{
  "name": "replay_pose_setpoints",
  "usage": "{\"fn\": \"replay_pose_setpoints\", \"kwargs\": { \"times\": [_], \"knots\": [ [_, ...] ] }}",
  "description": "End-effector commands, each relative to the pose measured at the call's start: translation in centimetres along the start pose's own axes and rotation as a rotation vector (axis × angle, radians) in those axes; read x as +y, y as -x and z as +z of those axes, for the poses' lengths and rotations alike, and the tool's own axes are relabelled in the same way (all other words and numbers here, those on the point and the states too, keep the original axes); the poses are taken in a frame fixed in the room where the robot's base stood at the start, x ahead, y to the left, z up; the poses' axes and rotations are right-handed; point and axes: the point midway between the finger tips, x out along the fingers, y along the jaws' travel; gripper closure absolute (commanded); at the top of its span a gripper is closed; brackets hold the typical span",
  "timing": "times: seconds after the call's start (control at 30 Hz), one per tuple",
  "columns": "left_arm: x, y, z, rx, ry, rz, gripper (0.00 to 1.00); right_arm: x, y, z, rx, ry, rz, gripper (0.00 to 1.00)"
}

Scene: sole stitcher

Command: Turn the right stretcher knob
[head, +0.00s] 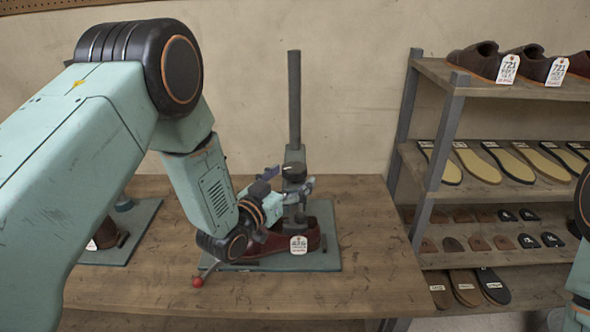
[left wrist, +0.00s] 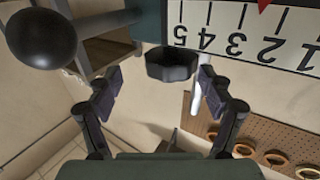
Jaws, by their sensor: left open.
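The right stretcher has a tall dark post (head: 294,95) and stands on a grey-green mat (head: 328,262). A dark red shoe (head: 313,236) with a white tag sits at its base. My left gripper (head: 287,180) is at the stretcher's head, reaching in from the left. In the left wrist view, the black faceted knob (left wrist: 171,64) lies ahead between the fingertips of the open left gripper (left wrist: 159,78). Gaps show on both sides of the knob, and neither finger visibly touches it. A white number scale (left wrist: 245,35) is beside the knob. My right gripper is out of view.
A second mat (head: 118,247) with a brown shoe is at left, partly hidden by my left arm. A lever with a red ball (head: 198,282) sticks out near the table's front. Shelves (head: 465,190) with shoes and soles stand at right. The table's right front (head: 380,270) is clear.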

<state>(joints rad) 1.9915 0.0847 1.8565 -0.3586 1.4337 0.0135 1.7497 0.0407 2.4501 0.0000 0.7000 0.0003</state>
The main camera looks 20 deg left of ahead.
Motion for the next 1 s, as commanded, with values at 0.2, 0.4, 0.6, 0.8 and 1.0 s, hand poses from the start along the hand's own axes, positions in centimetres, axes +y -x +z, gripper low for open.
{"fn": "replay_pose_setpoints", "kwargs": {
  "times": [0.2, 0.4, 0.6, 0.8, 1.0],
  "knots": [
    [-0.3, -2.7, 0.0, 0.001, 0.0, -0.002, 0.2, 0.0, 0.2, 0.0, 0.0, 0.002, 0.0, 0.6],
    [-0.4, -3.5, 0.0, 0.0, 0.0, -0.004, 0.2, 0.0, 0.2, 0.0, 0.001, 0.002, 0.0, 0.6],
    [-0.6, -3.6, 0.0, 0.0, 0.001, -0.006, 0.2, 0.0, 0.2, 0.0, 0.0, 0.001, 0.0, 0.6],
    [-0.6, -3.5, 0.0, 0.0, 0.001, -0.006, 0.33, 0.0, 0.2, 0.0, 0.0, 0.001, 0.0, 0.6],
    [-0.6, -3.5, 0.0, -0.001, 0.001, -0.007, 0.5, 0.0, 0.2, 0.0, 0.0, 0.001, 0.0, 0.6]
  ]
}}
